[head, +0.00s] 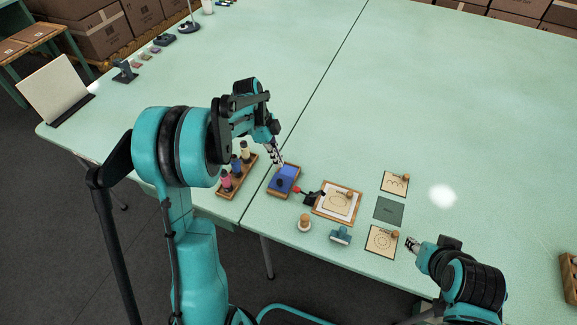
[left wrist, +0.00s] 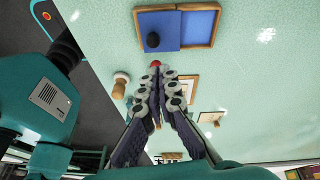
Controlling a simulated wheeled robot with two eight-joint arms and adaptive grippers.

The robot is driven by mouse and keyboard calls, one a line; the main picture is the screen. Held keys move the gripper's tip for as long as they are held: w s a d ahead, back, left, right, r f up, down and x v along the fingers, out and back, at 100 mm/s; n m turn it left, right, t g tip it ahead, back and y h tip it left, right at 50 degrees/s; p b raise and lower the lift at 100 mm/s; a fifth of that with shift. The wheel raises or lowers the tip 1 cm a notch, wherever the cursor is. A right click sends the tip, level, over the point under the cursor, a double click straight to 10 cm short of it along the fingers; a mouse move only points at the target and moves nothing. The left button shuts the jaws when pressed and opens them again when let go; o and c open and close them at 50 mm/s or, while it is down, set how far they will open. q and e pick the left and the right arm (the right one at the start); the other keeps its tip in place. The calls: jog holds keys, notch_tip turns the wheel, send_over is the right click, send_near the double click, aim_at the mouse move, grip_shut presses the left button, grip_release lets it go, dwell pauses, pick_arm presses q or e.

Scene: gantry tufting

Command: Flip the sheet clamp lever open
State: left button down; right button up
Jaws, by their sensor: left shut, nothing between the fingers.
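The sheet clamp (head: 311,198) is black and sits at the left edge of a wooden-framed board (head: 316,208) that holds a pale sheet (head: 340,203). Its lever ends in a red knob (head: 297,191) pointing left, toward the blue pad. My left gripper (head: 280,164) is shut and empty, up and left of the knob in the head view. In the left wrist view, the red knob (left wrist: 156,63) shows just past the fingertips (left wrist: 157,78), which hide the rest of the lever; I cannot tell whether they touch. My right gripper (head: 411,243) hangs at the lower right, its fingers too small to judge.
A blue ink pad in a wooden tray (head: 284,180) lies close to the left gripper, beside a rack of bottles (head: 232,184). A wooden stamp (head: 304,223) and a blue-grey stamp (head: 340,235) stand in front. Cards (head: 395,184) lie right.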

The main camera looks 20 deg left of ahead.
pick_arm(q)
jog(key=shift+a+r, duration=0.3)
jog(key=shift+a, duration=0.25)
jog(key=shift+a+r, duration=0.25)
jog(key=shift+a, duration=0.25)
jog(key=s+d+r+n+t+y, duration=0.2)
jog(key=s+d+r+n+t, duration=0.1)
jog(key=s+d+r+n, duration=0.4)
jog(key=s+d+n+t+y, duration=0.1)
jog(key=s+n+t, duration=0.1)
jog(key=s+n, duration=0.2)
jog(key=s+d+r+n+t+y, duration=0.1)
jog(key=s+d+n+t, duration=0.1)
jog(key=s+n, duration=0.3)
jog(key=s, duration=0.3)
jog(key=shift+n+t+b, duration=0.3)
jog(key=shift+t+b, duration=0.05)
jog(key=shift+t, duration=0.05)
